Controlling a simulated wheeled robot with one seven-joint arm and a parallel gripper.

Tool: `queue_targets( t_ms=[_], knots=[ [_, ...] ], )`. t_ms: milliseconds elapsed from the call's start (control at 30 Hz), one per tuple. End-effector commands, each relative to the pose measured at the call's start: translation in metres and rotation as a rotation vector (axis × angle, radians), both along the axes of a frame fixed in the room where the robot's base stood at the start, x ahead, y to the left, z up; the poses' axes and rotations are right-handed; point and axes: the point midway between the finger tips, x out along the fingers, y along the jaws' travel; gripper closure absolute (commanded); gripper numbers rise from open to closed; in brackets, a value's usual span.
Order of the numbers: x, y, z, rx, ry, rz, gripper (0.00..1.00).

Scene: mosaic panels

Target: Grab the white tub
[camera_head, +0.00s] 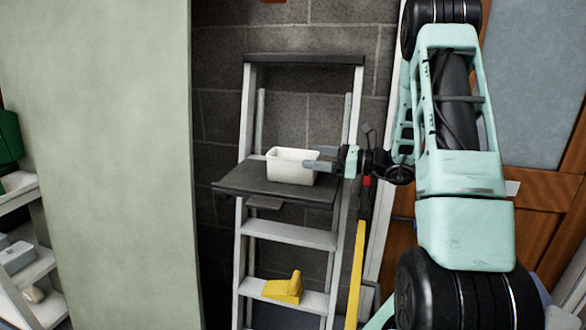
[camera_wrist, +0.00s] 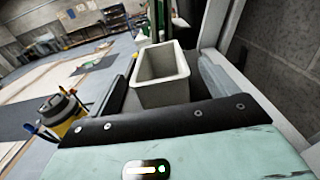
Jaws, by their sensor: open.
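The white tub (camera_head: 288,172) is a small open-topped rectangular box. It stands upright on the dark grey top platform (camera_head: 245,181) of a stepladder in the head view. My gripper (camera_head: 316,158) reaches in from the right and is open at the tub's right end, with one finger overlapping the near side in the picture. In the wrist view the tub (camera_wrist: 163,97) lies between the two fingers of my gripper (camera_wrist: 165,72), with gaps visible on both sides. Its inside looks empty.
The stepladder (camera_head: 288,234) leans close to a grey block wall. A yellow object (camera_head: 284,288) sits on a lower step. A large pale green panel (camera_head: 110,160) stands to the left. A yellow bar (camera_head: 355,275) stands at the ladder's right side.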

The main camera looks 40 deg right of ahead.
Motion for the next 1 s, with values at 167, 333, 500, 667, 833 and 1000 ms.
queue_targets(
  t_ms=[167, 333, 500, 667, 833, 1000],
  knots=[
    [0.015, 0.011, 0.000, 0.000, 0.001, 0.004, 0.15],
    [0.036, 0.023, -0.002, -0.001, 0.001, 0.002, 0.15],
    [0.045, 0.028, -0.003, -0.001, 0.000, 0.000, 0.15],
    [0.045, 0.028, -0.003, -0.001, 0.000, -0.001, 0.15],
    [0.045, 0.028, -0.003, -0.001, 0.000, 0.000, 0.53],
    [0.045, 0.028, -0.003, -0.001, -0.001, 0.000, 0.65]
  ],
)
